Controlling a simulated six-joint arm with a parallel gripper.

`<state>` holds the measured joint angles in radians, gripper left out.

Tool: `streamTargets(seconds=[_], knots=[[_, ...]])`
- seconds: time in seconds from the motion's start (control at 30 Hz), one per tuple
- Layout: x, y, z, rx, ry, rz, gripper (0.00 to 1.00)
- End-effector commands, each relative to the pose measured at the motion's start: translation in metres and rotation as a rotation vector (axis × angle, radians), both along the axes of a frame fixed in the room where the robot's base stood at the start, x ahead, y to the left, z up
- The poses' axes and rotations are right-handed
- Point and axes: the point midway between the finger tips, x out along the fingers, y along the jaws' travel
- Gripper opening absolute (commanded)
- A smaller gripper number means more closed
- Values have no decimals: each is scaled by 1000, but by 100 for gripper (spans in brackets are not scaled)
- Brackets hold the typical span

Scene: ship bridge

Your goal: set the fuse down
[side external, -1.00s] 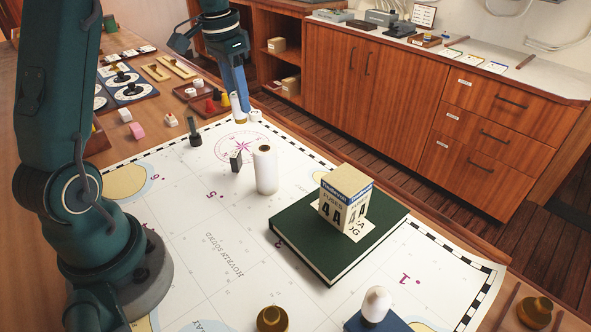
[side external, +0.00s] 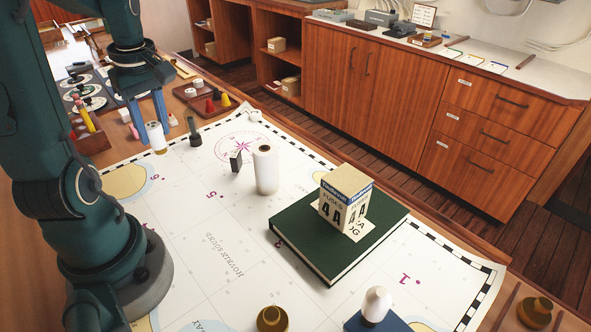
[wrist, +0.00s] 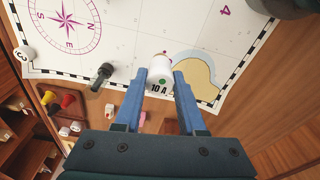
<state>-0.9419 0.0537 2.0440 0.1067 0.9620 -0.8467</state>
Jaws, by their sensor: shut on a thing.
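My gripper (side external: 148,121) is shut on a white cylindrical fuse (side external: 156,139) with a brass-coloured lower end. A fuse box (side external: 343,198) marked "4 A" stands on a green book (side external: 300,240) on the chart (side external: 190,215).
A dark upright piece (side external: 194,134) stands close to the right of the held fuse. A white cylinder (side external: 265,172) and a small black block (side external: 236,162) stand farther right. A tray with coloured cones (side external: 211,105) lies behind. The chart's left middle is clear.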

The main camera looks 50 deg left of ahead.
Motion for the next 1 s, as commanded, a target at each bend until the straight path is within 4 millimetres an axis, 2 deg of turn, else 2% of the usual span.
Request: streamTargets(seconds=[0.1, 0.2, 0.4, 0.57, 0.73, 0.83, 1.0], knots=[[-15, 3, 2, 2, -2, 55, 0], [-18, 6, -2, -2, 2, 75, 0], [-19, 6, -31, -6, 3, 77, 0], [-18, 6, -45, -5, 2, 75, 0], [-18, 6, -67, -5, 3, 74, 0], [-18, 6, -75, -3, 1, 75, 0], [-18, 6, -75, 0, -1, 74, 0]])
